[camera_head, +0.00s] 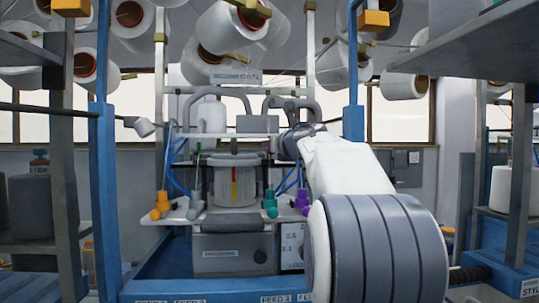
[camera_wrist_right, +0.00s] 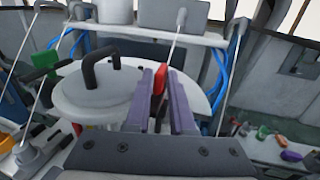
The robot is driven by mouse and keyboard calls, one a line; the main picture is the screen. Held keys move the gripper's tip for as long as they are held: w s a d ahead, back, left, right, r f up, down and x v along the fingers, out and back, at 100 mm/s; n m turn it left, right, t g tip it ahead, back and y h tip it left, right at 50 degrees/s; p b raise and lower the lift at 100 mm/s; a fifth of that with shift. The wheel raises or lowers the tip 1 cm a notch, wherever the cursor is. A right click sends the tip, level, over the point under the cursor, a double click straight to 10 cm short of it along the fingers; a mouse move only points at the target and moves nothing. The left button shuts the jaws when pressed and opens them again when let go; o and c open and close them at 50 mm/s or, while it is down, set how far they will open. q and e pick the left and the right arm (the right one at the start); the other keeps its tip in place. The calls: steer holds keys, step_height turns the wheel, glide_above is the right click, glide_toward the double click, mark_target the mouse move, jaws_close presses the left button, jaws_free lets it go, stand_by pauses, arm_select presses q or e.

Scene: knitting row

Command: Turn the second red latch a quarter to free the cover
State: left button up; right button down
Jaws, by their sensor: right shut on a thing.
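In the right wrist view a round pale cover (camera_wrist_right: 95,95) with a dark bent handle (camera_wrist_right: 100,65) lies at left centre. A red latch (camera_wrist_right: 158,82) stands upright at the right of the handle. My right gripper (camera_wrist_right: 161,76) has its two long purple-grey fingers shut on this latch, one on each side. Another small red part (camera_wrist_right: 77,128) shows below the cover's near left edge; I cannot tell what it is. In the head view the knitting cylinder (camera_head: 236,185) stands at the centre. My right arm reaches in from the right; its fingertips are hard to make out there. My left gripper is out of view.
A white shelf (camera_head: 222,134) with a white canister (camera_head: 212,116) stands behind the cylinder. Blue tubes and thin rods rise around the cover. Yarn cones hang overhead, and blue posts (camera_head: 106,195) flank the machine.

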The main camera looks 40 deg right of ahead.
steer(key=shift+d+y, duration=0.15)
steer(key=shift+y, duration=0.15)
steer(key=c, duration=0.8)
jaws_free()
steer(key=shift+s, duration=0.1)
steer(key=b+v, duration=0.2)
steer(key=v, duration=0.8)
steer(key=shift+s+b, duration=0.2)
steer(key=shift+b, duration=0.15)
